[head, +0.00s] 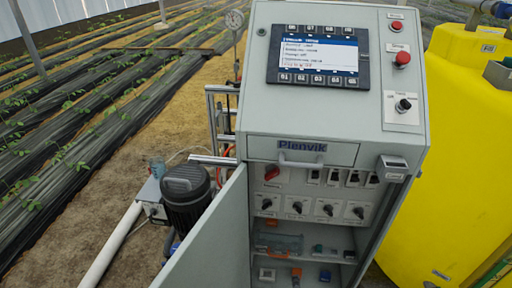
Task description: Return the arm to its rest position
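Neither of my arms nor grippers shows in the head view. A grey control cabinet (262,120) labelled Plenvik stands in the middle. Its sloped top carries a lit screen (313,54) with keys above and below it. Red buttons (402,59) and a black selector switch (403,105) sit to the right of the screen. The lower door (214,245) stands open toward the lower left. Inside are a red rotary switch (271,172), a row of black knobs (296,207) and shelves with small parts.
A large yellow tank (465,160) stands close on the right. A dark motor (186,195) and a white pipe (110,246) lie left of the open door. A round gauge (234,19) stands behind the cabinet. Planted rows with black film (60,150) fill the left; bare soil lies between.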

